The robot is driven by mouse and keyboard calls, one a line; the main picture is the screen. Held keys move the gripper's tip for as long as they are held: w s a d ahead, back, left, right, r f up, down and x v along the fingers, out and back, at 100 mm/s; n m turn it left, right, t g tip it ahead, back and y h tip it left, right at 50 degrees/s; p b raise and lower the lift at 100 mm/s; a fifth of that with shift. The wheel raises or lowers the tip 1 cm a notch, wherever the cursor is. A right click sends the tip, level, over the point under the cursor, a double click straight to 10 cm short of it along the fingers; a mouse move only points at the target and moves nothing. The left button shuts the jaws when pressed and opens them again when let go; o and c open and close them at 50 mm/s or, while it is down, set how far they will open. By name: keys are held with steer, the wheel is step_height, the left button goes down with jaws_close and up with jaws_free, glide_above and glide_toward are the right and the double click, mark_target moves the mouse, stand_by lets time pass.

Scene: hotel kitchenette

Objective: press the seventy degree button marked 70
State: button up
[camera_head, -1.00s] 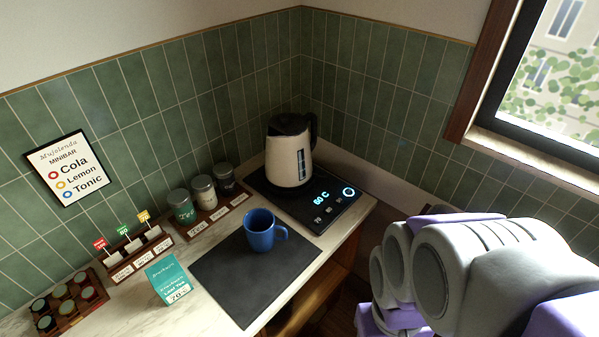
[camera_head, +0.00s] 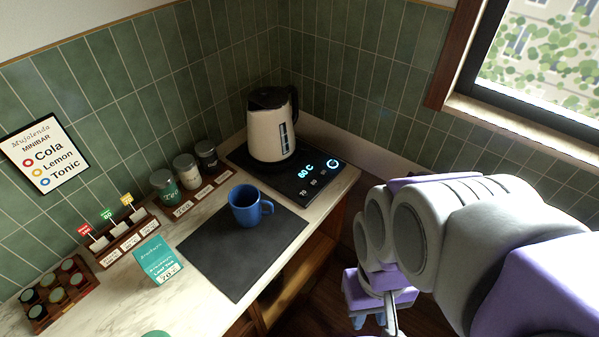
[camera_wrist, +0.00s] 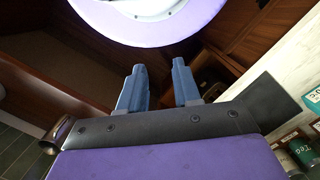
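A white kettle (camera_head: 270,135) with a dark lid stands on a black base (camera_head: 318,190) in the back corner of the counter. The base has a glowing panel with a temperature readout (camera_head: 305,172) that looks like 80 C or 60 C, and a lit ring (camera_head: 333,163). Below the readout is a row of small white number marks; the leftmost looks like the 70 mark (camera_head: 302,193). My gripper (camera_head: 368,320) is low at the right, off the counter's front edge and well apart from the panel. In the wrist view its two blue fingers (camera_wrist: 160,85) are spread with nothing between them.
A blue mug (camera_head: 245,207) stands on a dark mat (camera_head: 235,265) left of the panel. Jars (camera_head: 185,170), a teal card (camera_head: 157,262), a flagged rack (camera_head: 120,240) and a pod tray (camera_head: 60,292) line the wall side. A window (camera_head: 530,70) is at the right.

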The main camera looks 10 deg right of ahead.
jaws_close()
stand_by(1.4)
